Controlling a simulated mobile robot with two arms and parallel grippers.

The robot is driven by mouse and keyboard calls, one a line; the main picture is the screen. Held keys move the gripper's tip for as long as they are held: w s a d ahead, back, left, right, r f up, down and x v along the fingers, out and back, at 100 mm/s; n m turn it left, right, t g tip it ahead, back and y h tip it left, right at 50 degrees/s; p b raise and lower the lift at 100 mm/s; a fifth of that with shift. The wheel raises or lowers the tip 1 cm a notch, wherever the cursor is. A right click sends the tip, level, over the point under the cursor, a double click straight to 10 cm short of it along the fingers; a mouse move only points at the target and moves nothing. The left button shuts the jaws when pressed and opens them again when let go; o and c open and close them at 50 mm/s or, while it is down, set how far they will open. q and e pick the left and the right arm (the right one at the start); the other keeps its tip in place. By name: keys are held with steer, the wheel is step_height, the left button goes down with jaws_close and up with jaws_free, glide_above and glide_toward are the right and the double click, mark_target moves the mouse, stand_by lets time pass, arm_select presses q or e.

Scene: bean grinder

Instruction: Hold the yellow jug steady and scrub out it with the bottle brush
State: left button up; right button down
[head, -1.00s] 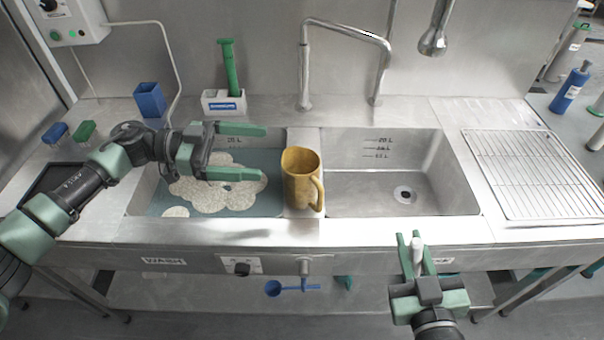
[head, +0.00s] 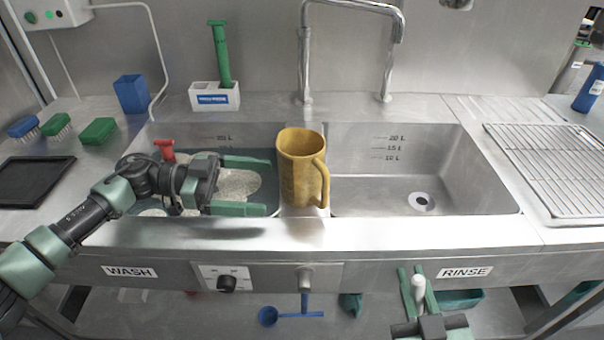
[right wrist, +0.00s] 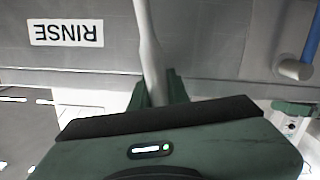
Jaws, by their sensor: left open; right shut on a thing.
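The yellow jug (head: 296,180) stands upright on the divider between the two basins, its handle to the right and its mouth up. My left gripper (head: 272,186) is open over the wash basin, its fingers pointing right at the jug's left side. The fingertips look very close to the jug; I cannot tell if they touch. My right gripper (head: 414,275) is low in front of the rinse-side counter edge, shut on a pale rod. The pale rod (right wrist: 147,50) also shows in the right wrist view; no bristles are visible on it.
The wash basin holds foamy water and a red-handled item (head: 164,148). The rinse basin (head: 400,180) is empty. Behind stand a tap (head: 303,60), a white holder (head: 214,97) with a green-handled tool (head: 220,55), and a blue container (head: 130,95). A wire rack (head: 560,165) lies right.

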mark_target(281, 199)
arm_select(q)
steer(key=d, duration=0.1)
steer(key=d+b, duration=0.1)
steer(key=d, duration=0.1)
steer(key=d+b, duration=0.1)
steer(key=d, duration=0.1)
steer(key=shift+f, duration=0.35)
steer(key=shift+d+r+p, duration=0.25)
steer(key=shift+d+p, duration=0.85)
steer(key=shift+p, duration=0.1)
steer(key=shift+d+f+p, duration=0.15)
steer(key=shift+d+p, duration=0.15)
steer(key=shift+d, duration=0.3)
steer(key=shift+d+f, duration=0.2)
steer(key=shift+d, duration=0.05)
steer(key=shift+c, duration=0.3)
steer(key=c, duration=0.8)
